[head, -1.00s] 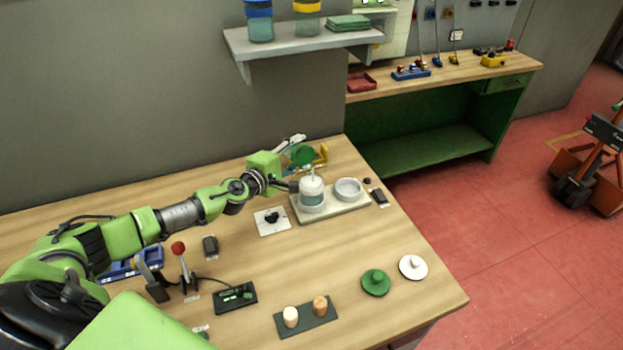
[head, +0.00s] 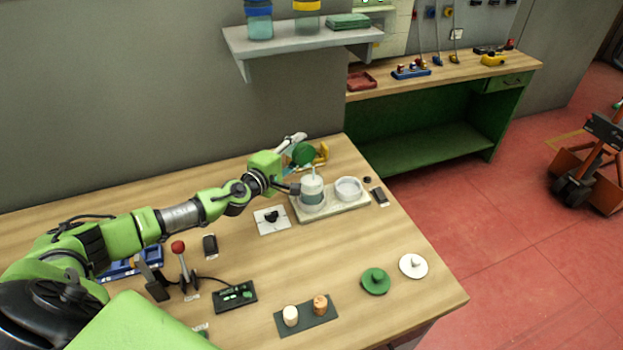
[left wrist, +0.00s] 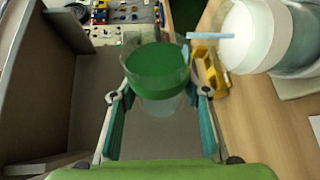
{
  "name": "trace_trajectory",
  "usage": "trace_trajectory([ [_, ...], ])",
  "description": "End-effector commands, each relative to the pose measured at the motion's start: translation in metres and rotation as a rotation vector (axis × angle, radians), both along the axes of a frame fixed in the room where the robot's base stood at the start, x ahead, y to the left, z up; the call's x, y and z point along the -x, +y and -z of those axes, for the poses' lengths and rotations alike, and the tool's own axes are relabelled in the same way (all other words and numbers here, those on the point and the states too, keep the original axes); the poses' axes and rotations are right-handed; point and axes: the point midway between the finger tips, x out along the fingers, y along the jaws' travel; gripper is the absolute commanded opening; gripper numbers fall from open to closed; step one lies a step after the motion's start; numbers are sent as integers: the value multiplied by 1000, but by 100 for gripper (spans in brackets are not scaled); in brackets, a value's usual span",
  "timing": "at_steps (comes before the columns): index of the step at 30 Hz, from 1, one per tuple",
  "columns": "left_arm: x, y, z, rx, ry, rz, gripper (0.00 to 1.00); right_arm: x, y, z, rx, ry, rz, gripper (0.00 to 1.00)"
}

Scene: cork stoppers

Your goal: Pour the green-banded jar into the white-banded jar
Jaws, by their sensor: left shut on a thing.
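My left gripper (head: 296,152) is shut on the green-banded jar (head: 303,154), held tilted above the board at the back of the table. In the left wrist view the jar (left wrist: 157,78) sits between the two fingers (left wrist: 160,105), its green band towards the camera. The white-banded jar (head: 312,193) stands upright on the pale board (head: 335,211), below and beside the held jar. It also shows in the left wrist view (left wrist: 255,38). A thin pale blue streak (left wrist: 210,35) runs between the two jars, like a stream. My right gripper is out of view.
A green lid (head: 375,281) and a white lid (head: 413,265) lie at the front right. Two corks stand on a dark mat (head: 306,318). A yellow object (head: 320,154) is behind the held jar. A wall shelf (head: 300,42) hangs above.

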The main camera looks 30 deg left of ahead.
Motion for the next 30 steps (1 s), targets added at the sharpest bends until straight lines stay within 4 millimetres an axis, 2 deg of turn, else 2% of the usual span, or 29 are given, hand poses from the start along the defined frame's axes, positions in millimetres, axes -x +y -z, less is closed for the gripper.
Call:
trace_trajectory([
  [30,1,-2,3,-78,-42,-1,12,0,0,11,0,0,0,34],
])
